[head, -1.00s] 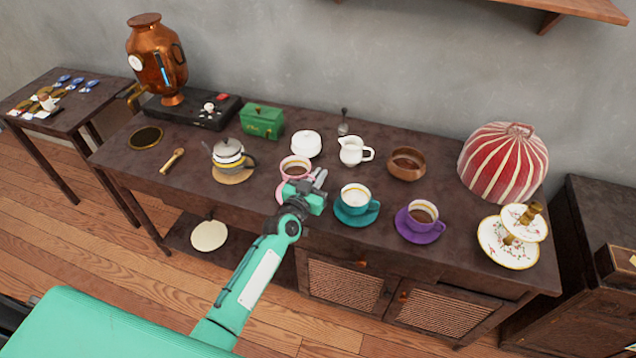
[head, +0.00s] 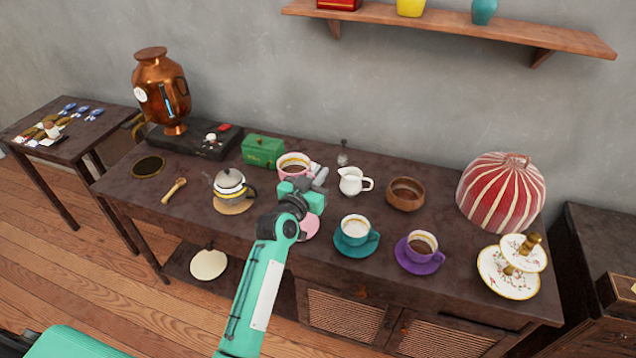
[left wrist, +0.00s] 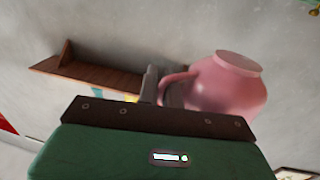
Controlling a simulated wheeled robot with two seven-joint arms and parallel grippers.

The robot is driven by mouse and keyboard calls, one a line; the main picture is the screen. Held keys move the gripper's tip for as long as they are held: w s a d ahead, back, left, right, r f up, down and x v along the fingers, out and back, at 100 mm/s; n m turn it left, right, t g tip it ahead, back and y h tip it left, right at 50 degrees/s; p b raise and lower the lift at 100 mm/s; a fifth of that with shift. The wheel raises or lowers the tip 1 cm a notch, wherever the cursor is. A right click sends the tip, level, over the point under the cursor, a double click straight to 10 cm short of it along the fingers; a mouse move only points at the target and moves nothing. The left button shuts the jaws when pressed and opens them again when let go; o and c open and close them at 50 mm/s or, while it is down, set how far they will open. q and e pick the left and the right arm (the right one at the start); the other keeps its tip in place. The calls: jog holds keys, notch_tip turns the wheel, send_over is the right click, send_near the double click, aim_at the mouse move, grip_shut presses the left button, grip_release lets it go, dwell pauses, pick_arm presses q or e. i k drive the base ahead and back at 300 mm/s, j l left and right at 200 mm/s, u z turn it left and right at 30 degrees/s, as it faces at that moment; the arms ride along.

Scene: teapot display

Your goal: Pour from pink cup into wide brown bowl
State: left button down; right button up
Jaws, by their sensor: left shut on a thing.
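The pink cup (head: 293,164) holds dark liquid and is raised above the table, upright in the head view. My left gripper (head: 314,183) is shut on it, by the handle as the left wrist view shows, where the pink cup (left wrist: 225,85) fills the upper right. The pink saucer (head: 309,228) lies on the table, partly hidden behind my left arm. The wide brown bowl (head: 405,194) stands on the table to the right of the cup, past the white pitcher. My right gripper is not in view.
The white pitcher (head: 351,182) stands between the cup and the bowl. A teal cup (head: 355,232) and a purple cup (head: 420,246) stand in front. A striped red cozy (head: 500,190) is right of the bowl. A teapot (head: 231,188) and green box (head: 262,151) are left.

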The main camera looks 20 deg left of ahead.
aim_at(404, 193)
jog(key=i+l+u, duration=0.1)
jog(key=i+l, duration=0.35)
jog(key=l, duration=0.3)
jog(key=i+l+u, duration=0.15)
jog(key=l, duration=0.2)
jog(key=i+l, duration=0.25)
jog(key=l, duration=0.15)
jog(key=u, duration=0.05)
